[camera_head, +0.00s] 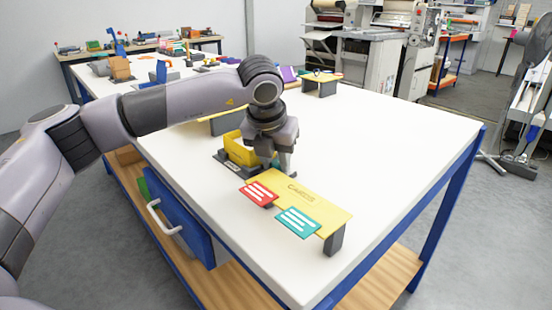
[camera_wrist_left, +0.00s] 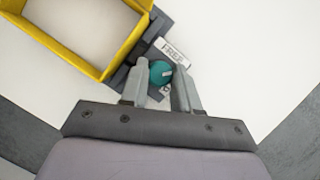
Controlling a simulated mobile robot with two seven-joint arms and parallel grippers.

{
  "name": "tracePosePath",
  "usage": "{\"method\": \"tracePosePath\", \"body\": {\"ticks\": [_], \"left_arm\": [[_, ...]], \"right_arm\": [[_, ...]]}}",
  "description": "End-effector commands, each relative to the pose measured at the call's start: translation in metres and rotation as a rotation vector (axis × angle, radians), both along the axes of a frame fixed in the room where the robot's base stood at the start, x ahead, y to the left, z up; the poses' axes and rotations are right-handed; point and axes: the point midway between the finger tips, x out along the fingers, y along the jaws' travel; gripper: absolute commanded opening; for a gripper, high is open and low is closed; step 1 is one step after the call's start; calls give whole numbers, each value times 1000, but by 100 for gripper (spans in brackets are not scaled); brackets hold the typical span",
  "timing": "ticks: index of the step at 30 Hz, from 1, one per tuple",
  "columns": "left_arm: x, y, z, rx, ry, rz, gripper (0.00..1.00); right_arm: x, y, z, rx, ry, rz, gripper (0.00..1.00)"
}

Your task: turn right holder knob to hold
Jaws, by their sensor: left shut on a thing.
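My left gripper (camera_wrist_left: 163,78) is shut on a round teal knob (camera_wrist_left: 159,70) with a small white mark. A white label reading FREE (camera_wrist_left: 175,50) lies just above the knob in the left wrist view. A second label by the fingers is mostly hidden. The knob sits on a dark base beside a yellow open frame (camera_wrist_left: 92,72). My right gripper is not in view.
A yellow raised stand (camera_head: 318,200) with a red card (camera_head: 259,194) and a teal card (camera_head: 297,222) stands near the front of the white table (camera_head: 390,140). A blue panel with a white handle (camera_head: 158,218) is at the table's left side. The table's right part is clear.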

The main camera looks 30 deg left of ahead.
Motion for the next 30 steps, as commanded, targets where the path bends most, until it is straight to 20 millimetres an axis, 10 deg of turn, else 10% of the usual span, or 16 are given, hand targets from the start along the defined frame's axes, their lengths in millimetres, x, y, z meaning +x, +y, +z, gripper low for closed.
{"method": "tracePosePath", "body": {"ticks": [30], "left_arm": [[1, 5, 3, -3, -1, -747, 0]], "right_arm": [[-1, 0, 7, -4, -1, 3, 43]]}}
